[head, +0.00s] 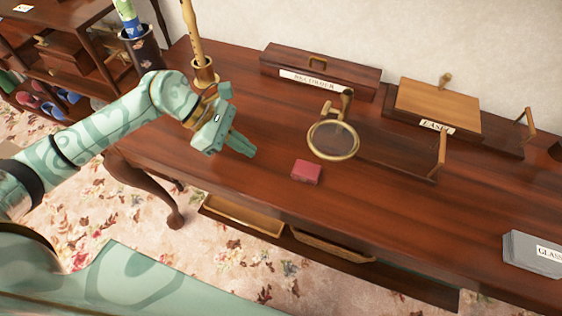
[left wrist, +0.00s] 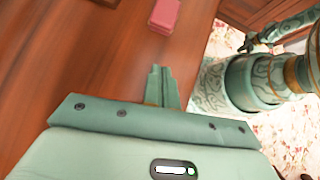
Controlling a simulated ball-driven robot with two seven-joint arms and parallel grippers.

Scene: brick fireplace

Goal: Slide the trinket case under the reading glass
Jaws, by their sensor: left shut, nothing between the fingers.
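The trinket case, a small red box (head: 306,172), lies on the wooden desk near its front edge. It also shows at the top of the left wrist view (left wrist: 165,15). The reading glass (head: 333,141), a round lens in a brass rim on a stand, is just behind the case and to its right. The case is in front of the lens, not beneath it. My left gripper (head: 243,146) is shut and empty, above the desk to the left of the case and apart from it. Its closed fingers (left wrist: 161,85) point toward the case in the wrist view.
A recorder (head: 191,30) stands upright in a holder at the back left. A long box labelled RECORDER (head: 318,73) and a wooden easel box (head: 437,105) are at the back. A grey glasses case (head: 533,254) lies at the right.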

